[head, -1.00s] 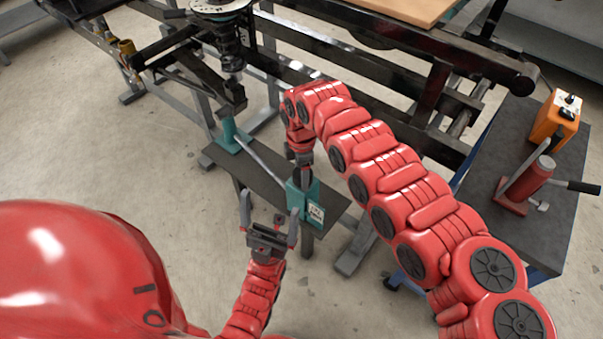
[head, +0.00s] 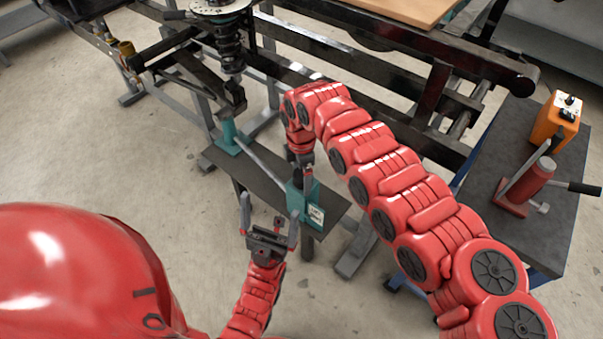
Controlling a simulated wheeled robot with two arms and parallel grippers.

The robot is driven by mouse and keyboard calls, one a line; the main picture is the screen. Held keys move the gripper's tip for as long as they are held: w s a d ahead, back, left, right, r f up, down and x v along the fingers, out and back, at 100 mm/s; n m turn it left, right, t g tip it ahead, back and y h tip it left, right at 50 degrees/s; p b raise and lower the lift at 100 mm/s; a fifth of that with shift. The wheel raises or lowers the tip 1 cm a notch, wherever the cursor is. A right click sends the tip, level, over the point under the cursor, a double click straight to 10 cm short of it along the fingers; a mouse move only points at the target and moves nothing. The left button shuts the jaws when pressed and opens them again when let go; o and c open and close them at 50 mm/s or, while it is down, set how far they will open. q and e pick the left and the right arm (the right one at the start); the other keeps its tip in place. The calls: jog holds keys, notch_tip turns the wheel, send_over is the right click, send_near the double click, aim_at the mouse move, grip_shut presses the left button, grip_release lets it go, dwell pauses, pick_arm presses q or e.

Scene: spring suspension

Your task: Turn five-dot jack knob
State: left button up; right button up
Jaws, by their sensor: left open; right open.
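A teal jack stands on a dark plate (head: 258,181) in the middle of the head view. Its near block (head: 315,213) carries a white label with dark marks too small to read. A grey rod (head: 262,160) runs from it to a teal post (head: 228,137) at the back left. I cannot make out the five-dot knob clearly. My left gripper (head: 270,213) is open, its fingers pointing up just left of the near block. My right gripper (head: 303,178) comes down over the top of the near block; its fingertips are largely hidden, and I cannot tell if they touch it.
A dark steel frame (head: 390,75) with a spring and strut (head: 228,50) stands behind. On the right, a dark cart top (head: 520,235) holds an orange box (head: 556,122) and a red bottle jack (head: 527,187). Bare floor lies at left.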

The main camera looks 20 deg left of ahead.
aim_at(301, 174)
jog(key=shift+r, duration=0.1)
notch_tip(301, 174, up, 17)
jog(key=p, duration=0.1)
jog(key=shift+r, duration=0.15)
dwell(0.6)
